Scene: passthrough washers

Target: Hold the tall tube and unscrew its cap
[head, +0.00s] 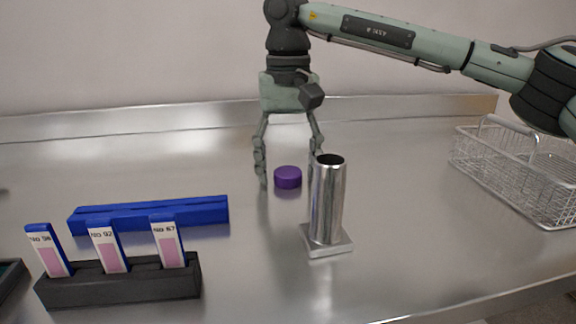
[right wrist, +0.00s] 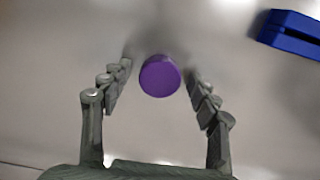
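A tall shiny metal tube (head: 326,205) stands upright on a square base in the head view, its top open and dark with no cap on it. A round purple cap (head: 288,177) is behind and left of it, apart from the tube; it looks to be on the counter. It also shows in the right wrist view (right wrist: 160,76). My right gripper (head: 289,178) points down over the cap, fingers spread wide on either side, with gaps between them and the cap. The tube hides part of one finger in the head view. My left gripper is not in view.
A black rack (head: 120,288) with several labelled slides stands at front left. A blue slotted bar (head: 150,213) lies behind it and shows in the right wrist view (right wrist: 290,33). A wire basket (head: 515,175) is at right. The metal counter (head: 420,230) is clear between tube and basket.

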